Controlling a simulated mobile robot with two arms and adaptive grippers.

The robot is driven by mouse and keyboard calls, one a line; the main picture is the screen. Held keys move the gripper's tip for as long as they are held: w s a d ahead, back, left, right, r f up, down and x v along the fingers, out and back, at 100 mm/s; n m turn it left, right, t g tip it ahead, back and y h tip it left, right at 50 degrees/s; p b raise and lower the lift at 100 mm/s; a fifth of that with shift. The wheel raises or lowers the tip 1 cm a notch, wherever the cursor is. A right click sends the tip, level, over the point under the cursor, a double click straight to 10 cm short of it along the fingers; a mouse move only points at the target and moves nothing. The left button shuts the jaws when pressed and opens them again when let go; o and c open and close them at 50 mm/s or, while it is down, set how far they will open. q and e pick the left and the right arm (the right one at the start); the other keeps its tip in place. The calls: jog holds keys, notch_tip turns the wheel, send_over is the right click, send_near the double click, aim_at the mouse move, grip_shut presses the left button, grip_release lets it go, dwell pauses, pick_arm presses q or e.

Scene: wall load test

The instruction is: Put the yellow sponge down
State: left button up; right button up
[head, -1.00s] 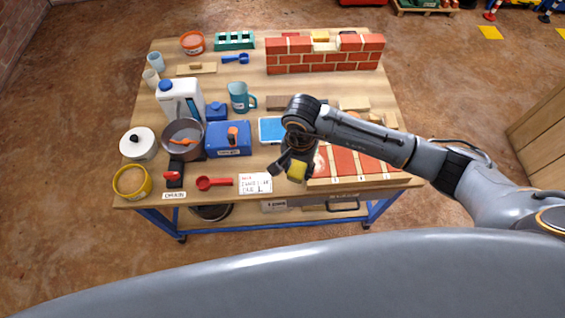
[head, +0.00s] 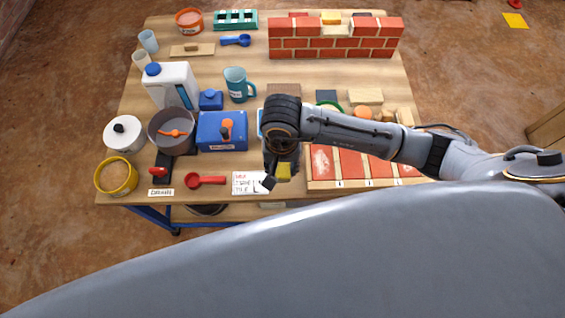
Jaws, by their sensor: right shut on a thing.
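The yellow sponge (head: 284,171) shows as a small yellow block at the front of the workbench. My right gripper (head: 277,175) is shut on it. The gripper is near the table's front edge, between the white note card (head: 248,183) and the tray of red bricks (head: 326,183). My arm and wrist hide part of the sponge and the bench behind it. I cannot tell whether the sponge touches the table. My left gripper is not in view.
A red scoop (head: 206,180) and a blue box (head: 221,143) lie left of the gripper. A grey pot (head: 160,118) and a yellow tub (head: 116,189) stand further left. A brick wall (head: 335,49) stands at the back. Bare wood shows around the teal mug (head: 237,84).

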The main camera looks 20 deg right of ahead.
jog(key=w+f, duration=0.1)
jog(key=w+d+f, duration=0.1)
jog(key=f, duration=0.1)
jog(key=w+f, duration=0.1)
jog(key=f, duration=0.1)
jog(key=shift+w+d+f, duration=0.2)
jog(key=shift+w, duration=0.15)
jog(key=shift+w+f, duration=0.15)
jog(key=shift+f, duration=1.5)
jog(key=shift+f, duration=0.1)
jog(key=o, duration=0.6)
jog(key=shift+f+b, duration=0.1)
jog(key=shift+b, duration=0.2)
jog(key=o, duration=0.4)
